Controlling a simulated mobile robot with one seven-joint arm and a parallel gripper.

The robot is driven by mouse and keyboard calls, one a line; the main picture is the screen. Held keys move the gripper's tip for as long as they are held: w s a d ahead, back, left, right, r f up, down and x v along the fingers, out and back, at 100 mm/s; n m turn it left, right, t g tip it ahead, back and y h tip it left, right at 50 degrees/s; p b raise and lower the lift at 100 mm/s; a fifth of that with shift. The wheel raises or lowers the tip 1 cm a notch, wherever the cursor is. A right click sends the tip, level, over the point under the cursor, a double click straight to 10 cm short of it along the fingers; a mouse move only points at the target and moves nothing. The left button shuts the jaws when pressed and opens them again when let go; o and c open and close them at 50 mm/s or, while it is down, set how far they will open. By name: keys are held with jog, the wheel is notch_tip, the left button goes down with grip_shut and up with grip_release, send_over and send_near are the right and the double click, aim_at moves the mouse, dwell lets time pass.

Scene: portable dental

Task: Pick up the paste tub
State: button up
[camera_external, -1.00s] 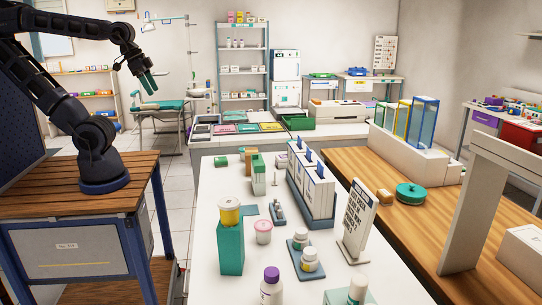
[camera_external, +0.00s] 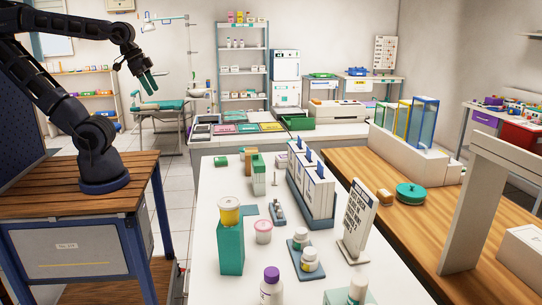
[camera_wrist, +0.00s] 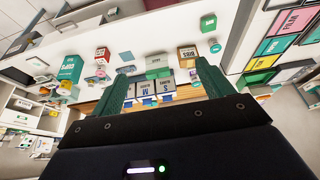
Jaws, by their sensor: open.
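A small white tub with a pink lid (camera_external: 263,232) stands upright on the white counter, just right of a tall teal box; it looks like the paste tub, but its label is too small to read. My gripper (camera_external: 147,84) hangs in the air at the upper left, well away from the tub and above the counter's height. In the wrist view my gripper (camera_wrist: 161,67) shows its two green fingers wide apart with nothing held between them. I cannot surely pick out the tub in the wrist view.
The teal box (camera_external: 231,249) carries a yellow jar with a pale lid. A purple-capped bottle (camera_external: 271,287) stands at the front. White bottles (camera_external: 309,261) sit on a blue-grey tray right of the tub. Blue-tabbed dispensers (camera_external: 318,192) and a sign (camera_external: 357,222) stand further right.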

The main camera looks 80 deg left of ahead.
jog(key=m+g, duration=0.5)
jog(key=m, duration=1.1)
send_over(243, 148)
jog(key=f, duration=2.7)
jog(key=shift+d+f, duration=0.3)
jog(key=shift+d, duration=0.1)
jog(key=shift+a+f, duration=0.2)
jog(key=shift+f, duration=0.25)
notch_tip(243, 148, down, 5)
jog(key=shift+f, duration=0.2)
jog(key=shift+w+d+f, duration=0.1)
jog(key=shift+w+f, duration=0.05)
jog(key=shift+f, duration=1.15)
jog(key=shift+w+f, duration=0.15)
jog(key=shift+f, duration=1.1)
